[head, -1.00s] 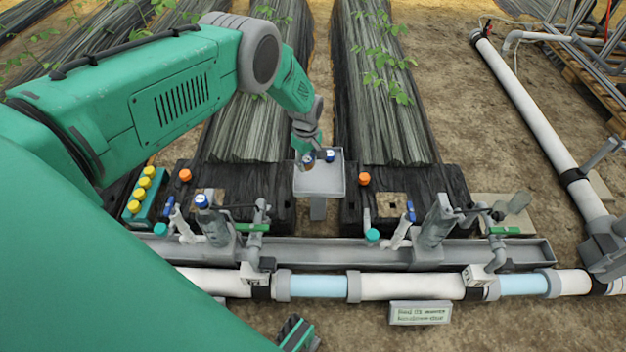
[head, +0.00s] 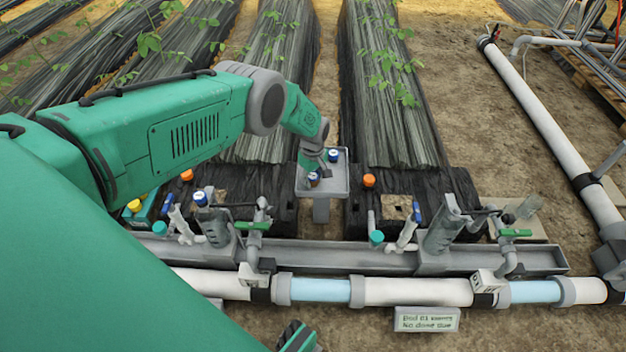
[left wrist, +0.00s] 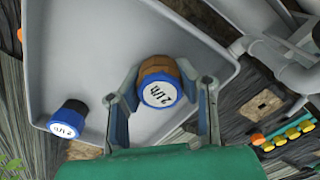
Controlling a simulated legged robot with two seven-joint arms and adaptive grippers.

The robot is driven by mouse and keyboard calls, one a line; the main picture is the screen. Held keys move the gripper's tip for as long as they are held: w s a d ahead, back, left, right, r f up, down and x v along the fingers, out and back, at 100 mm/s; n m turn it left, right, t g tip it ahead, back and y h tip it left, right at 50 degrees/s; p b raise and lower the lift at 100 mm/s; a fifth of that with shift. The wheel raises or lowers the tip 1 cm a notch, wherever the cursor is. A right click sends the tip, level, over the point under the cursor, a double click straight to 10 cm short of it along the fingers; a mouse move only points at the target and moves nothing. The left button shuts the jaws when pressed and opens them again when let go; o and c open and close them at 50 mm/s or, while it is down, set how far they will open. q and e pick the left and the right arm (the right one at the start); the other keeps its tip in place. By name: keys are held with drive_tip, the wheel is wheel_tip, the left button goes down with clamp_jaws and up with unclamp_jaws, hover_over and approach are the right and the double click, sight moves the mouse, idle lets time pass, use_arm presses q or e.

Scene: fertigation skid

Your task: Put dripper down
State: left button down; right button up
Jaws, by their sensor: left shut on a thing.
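My left gripper (left wrist: 160,98) is shut on a dripper with a brown body and a blue-rimmed white cap marked 2 L/h (left wrist: 160,90). In the head view, this dripper (head: 313,180) is over the grey tray (head: 340,191), at its near part. I cannot tell whether it touches the tray floor. The tray also fills much of the left wrist view (left wrist: 85,60). A second dripper, with a dark body and a blue-rimmed cap (left wrist: 68,120), stands in the tray; in the head view it is at the far side (head: 333,155).
Orange caps (head: 369,181) flank the tray. A holder with yellow caps (head: 134,206) stands at left. In front are a grey trough (head: 340,257), upright fittings with valves and a white and blue pipe (head: 415,292). The tray has free floor around the held dripper.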

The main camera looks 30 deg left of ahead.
use_arm(q)
drive_tip(key=shift+s+d+f, duration=0.15)
drive_tip(key=shift+d+f, duration=0.1)
drive_tip(key=shift+f, duration=0.05)
drive_tip(key=c, duration=1.2)
unclamp_jaws()
drive_tip(key=shift+s+a+f, duration=0.1)
drive_tip(key=shift+f, duration=0.15)
drive_tip(key=shift+r, duration=0.15)
